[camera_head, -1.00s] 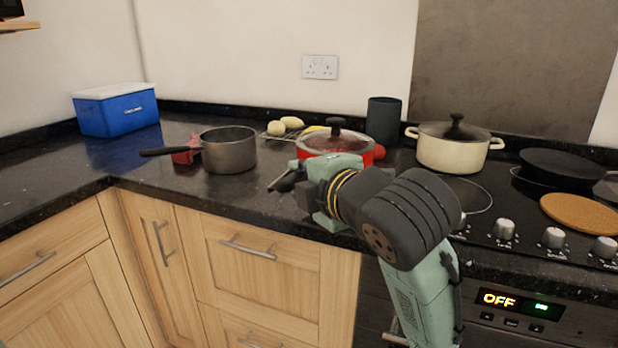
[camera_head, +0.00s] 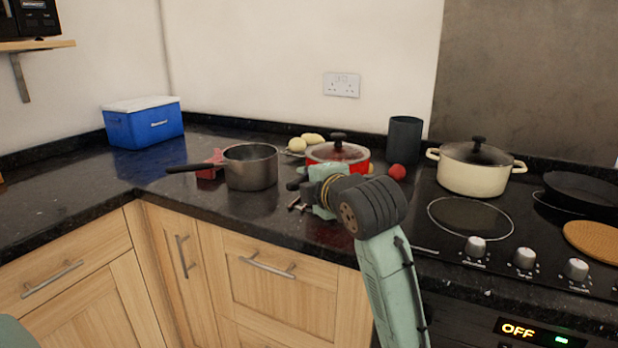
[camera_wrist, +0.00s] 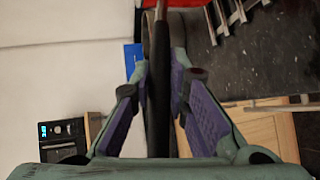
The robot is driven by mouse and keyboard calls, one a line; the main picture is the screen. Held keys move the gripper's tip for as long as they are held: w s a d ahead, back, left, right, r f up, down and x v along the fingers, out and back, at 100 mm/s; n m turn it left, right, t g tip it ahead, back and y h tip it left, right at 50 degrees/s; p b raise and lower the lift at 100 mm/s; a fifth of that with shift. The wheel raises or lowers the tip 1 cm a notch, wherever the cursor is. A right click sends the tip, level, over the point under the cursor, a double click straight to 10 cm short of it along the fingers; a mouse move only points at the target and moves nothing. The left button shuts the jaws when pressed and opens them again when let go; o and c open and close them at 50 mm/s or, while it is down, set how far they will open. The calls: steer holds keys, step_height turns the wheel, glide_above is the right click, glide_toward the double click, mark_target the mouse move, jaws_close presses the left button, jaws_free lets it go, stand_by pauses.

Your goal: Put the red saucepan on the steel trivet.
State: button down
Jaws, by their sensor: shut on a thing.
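The red saucepan (camera_head: 363,166), with a glass lid and dark knob, is at the back of the counter in the head view, partly behind my gripper. My gripper (camera_head: 310,190) is in front of it. In the wrist view my gripper (camera_wrist: 158,95) is shut on the saucepan's dark handle (camera_wrist: 160,50), which runs between the purple pads; a bit of red pan (camera_wrist: 190,3) shows at the top edge. Metal bars (camera_wrist: 228,14), likely the steel trivet, lie on the dark counter beside it. In the head view, bars (camera_head: 296,204) show just left of my gripper. I cannot tell whether the pan is lifted.
A grey saucepan (camera_head: 251,170) stands left, by a red object (camera_head: 211,168). Potatoes (camera_head: 297,145) lie behind. A red round object (camera_head: 397,172) and a dark cylinder (camera_head: 405,140) stand right, before the hob with a cream pot (camera_head: 470,175). The front-left counter is clear.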

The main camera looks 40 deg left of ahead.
steer(key=shift+d+f, duration=0.15)
steer(key=shift+f, duration=1.05)
steer(key=c, duration=2)
jaws_free()
steer(key=shift+f, duration=0.35)
steer(key=o, duration=0.4)
steer(key=shift+o, duration=0.2)
steer(key=shift+r, duration=0.15)
